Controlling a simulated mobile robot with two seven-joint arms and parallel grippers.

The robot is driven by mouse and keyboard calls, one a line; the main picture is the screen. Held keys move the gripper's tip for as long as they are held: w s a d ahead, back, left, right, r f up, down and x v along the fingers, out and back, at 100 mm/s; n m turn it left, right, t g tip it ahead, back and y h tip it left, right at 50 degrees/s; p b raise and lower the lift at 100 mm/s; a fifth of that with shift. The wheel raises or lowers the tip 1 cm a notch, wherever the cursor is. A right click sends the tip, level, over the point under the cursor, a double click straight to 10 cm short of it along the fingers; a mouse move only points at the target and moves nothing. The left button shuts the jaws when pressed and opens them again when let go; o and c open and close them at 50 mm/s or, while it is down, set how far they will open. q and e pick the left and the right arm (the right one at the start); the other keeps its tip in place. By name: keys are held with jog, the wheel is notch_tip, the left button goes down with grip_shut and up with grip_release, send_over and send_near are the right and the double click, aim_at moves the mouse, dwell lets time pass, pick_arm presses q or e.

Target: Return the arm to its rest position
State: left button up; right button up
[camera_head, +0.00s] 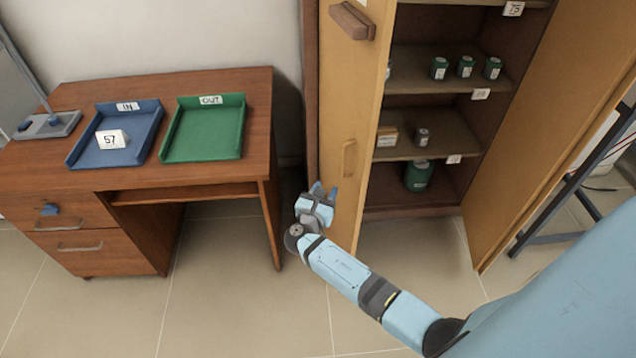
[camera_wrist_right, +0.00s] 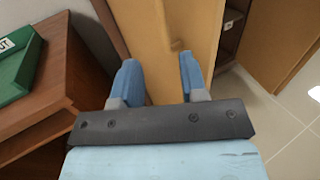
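My right arm (camera_head: 345,268) reaches from the lower right toward the cabinet's left door. My right gripper (camera_head: 323,190) is in front of that door, below its lower handle. In the right wrist view, the two blue fingers of my right gripper (camera_wrist_right: 160,80) stand apart with nothing between them. Whether the fingers touch the door cannot be told. My left gripper is in neither view.
The cabinet's left door (camera_head: 345,120) and right door (camera_head: 545,130) stand open. Its shelves (camera_head: 430,150) hold several green containers. Floor (camera_head: 230,300) between is clear.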

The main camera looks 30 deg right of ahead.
jog(key=s+a+f+m+g+y+p, duration=0.1)
jog(key=s+a+f+m+y+p, duration=0.15)
jog(key=s+a+m+y, duration=0.4)
jog(key=s+a+f+m+y+p, duration=0.1)
jog(key=s+f+m+y+p, duration=0.2)
jog(key=s, duration=0.6)
jog(key=s+a+r+m+t+y+p, duration=0.1)
jog(key=s+a+r+m+y, duration=0.7)
jog(key=s+m, duration=0.3)
jog(key=shift+s+r+m+t+p, duration=0.2)
jog(key=shift+s+m+t+p, duration=0.1)
jog(key=shift+m, duration=0.45)
jog(key=shift+y, duration=0.25)
jog(key=shift+d, duration=0.1)
